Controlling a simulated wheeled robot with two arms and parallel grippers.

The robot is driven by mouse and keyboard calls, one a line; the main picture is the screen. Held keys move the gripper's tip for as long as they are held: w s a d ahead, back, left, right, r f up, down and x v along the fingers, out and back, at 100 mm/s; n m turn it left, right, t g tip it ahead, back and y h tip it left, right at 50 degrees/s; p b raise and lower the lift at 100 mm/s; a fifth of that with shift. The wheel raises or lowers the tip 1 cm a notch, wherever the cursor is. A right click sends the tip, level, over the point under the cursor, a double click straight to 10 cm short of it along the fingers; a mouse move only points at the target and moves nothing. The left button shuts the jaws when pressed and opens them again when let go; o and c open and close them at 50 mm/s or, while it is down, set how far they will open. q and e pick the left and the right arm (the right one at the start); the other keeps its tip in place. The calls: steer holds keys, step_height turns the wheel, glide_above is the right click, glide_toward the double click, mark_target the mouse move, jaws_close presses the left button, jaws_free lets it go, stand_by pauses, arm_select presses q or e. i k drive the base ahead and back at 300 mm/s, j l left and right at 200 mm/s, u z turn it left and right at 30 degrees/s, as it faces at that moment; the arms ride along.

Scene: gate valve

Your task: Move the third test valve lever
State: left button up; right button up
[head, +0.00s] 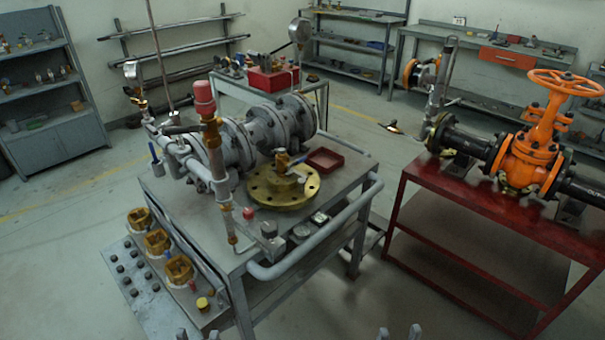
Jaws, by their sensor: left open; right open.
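The grey test bench (325,205) carries grey flanged pipework (240,145) with small valves and fittings. A brass valve (283,160) sits on a yellow round flange (283,187). Small red parts show near the front pipe and the left edge. I cannot tell which piece is the third test valve lever. Only the fingertips of my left gripper (197,334) and my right gripper (399,332) show at the bottom edge. Both are open and empty, apart from the bench.
A grey rail (320,240) runs along the bench front. A panel with yellow fittings (158,242) and dark knobs juts out at left. A red table (480,225) with an orange gate valve (525,160) stands at right. Floor between them is mostly clear.

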mark_target(304, 159)
steer(key=k+u, duration=0.15)
steer(key=u, duration=1.5)
steer(key=l+u, duration=0.1)
steer(key=l, duration=0.55)
steer(key=k+l+u, duration=0.1)
steer(key=l, duration=0.6)
steer(key=l+u, duration=0.15)
steer(key=l, duration=0.5)
steer(key=k+l+u, duration=0.1)
steer(key=l, duration=0.55)
steer(key=k+l, duration=0.1)
steer(key=l, duration=0.35)
steer(key=k+l, duration=0.1)
steer(key=l, duration=0.35)
steer(key=k+l, duration=0.1)
steer(key=l, duration=0.85)
steer(key=k, duration=0.05)
